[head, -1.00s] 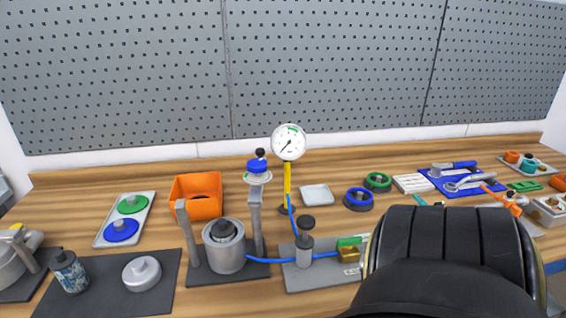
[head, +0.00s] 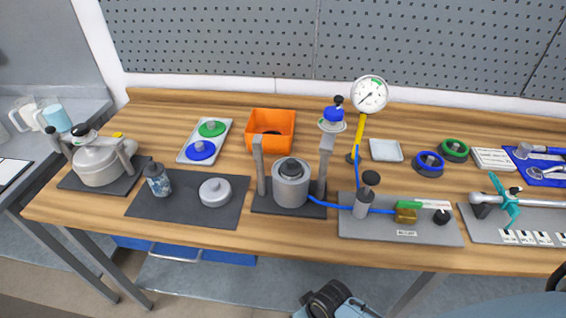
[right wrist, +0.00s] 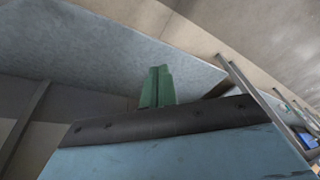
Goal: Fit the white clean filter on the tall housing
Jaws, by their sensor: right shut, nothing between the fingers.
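I cannot clearly pick out a white clean filter or say which piece is the tall housing. On a dark mat (head: 133,211) stand a mottled blue-grey cylinder (head: 160,184) with a dark top and a low, light grey round part (head: 214,195) with a knob. To their right, a grey cylindrical vessel (head: 291,190) with a black top stands between two upright posts. My right gripper (right wrist: 157,86) shows green fingers, shut and empty, in the right wrist view, away from these parts. My left gripper is not in view.
An orange bin (head: 271,125) and a tray (head: 220,118) with green and blue discs stand behind. A pressure gauge (head: 370,95) rises at centre right. A silver lidded pot (head: 98,163) stands at left. The wooden front edge (head: 150,230) is clear.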

